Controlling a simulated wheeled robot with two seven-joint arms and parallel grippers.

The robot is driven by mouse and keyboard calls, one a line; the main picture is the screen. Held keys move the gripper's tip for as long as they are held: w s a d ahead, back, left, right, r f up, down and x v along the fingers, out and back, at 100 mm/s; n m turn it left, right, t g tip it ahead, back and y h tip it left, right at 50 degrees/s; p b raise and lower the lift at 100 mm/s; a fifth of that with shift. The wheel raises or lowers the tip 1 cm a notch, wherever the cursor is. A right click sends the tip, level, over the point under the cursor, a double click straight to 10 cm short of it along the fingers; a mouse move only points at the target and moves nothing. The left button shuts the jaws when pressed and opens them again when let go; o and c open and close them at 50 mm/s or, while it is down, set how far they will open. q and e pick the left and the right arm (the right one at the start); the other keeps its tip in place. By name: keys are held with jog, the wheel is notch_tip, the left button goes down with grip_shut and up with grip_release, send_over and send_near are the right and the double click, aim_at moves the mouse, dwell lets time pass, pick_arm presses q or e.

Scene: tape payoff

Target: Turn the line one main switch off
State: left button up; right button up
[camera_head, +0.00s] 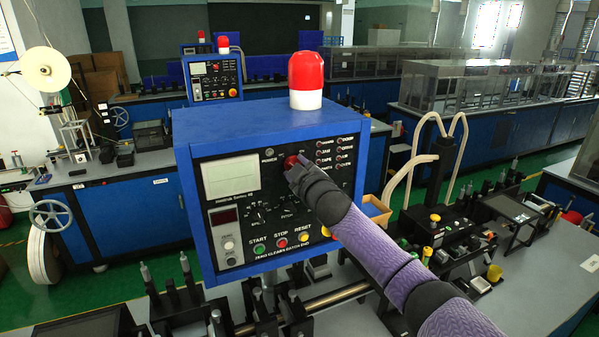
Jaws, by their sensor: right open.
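A blue control box (262,118) with a black front panel stands in the middle of the view. A red round knob (291,161) is on the upper part of that panel; its label is too small to read. My right gripper (295,172) is open, its tips right at this knob and partly covering it. I cannot tell whether the tips touch the knob. Green (260,249), red (282,242) and yellow (303,237) buttons marked start, stop and reset sit along the lower panel. My left gripper is out of view.
A red and white beacon lamp (306,80) stands on top of the box. A second, similar control box (213,79) is farther back. A black machine unit with pale hoses (437,165) stands to the right. A tape reel (46,70) is at the far left.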

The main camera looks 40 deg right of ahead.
jog(key=b+v, duration=0.2)
jog(key=v, duration=0.8)
